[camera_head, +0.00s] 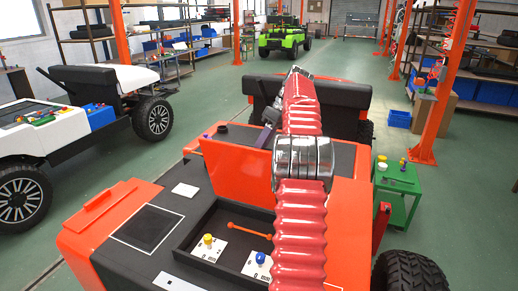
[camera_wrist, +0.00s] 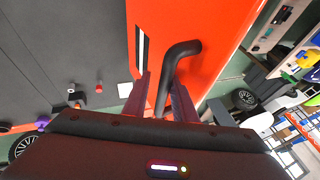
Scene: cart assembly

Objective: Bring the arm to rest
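My arm rises through the middle of the head view in red ribbed sleeves with a silver joint. My gripper (camera_head: 264,135) is partly hidden there, by the upright orange panel of the cart (camera_head: 230,165). In the wrist view the two purple fingers of my gripper (camera_wrist: 161,82) stand apart. A black bent handle (camera_wrist: 183,48) on an orange surface shows between and beyond them. A small gap seems to show beside the handle, so the gripper looks open; contact is not clear.
The cart's black tray (camera_head: 213,216) holds a yellow knob (camera_head: 208,239), a blue knob (camera_head: 260,257) and an orange rod (camera_head: 248,230). A green side table (camera_head: 398,178) stands right. A white cart (camera_head: 130,76) stands left, with open green floor between.

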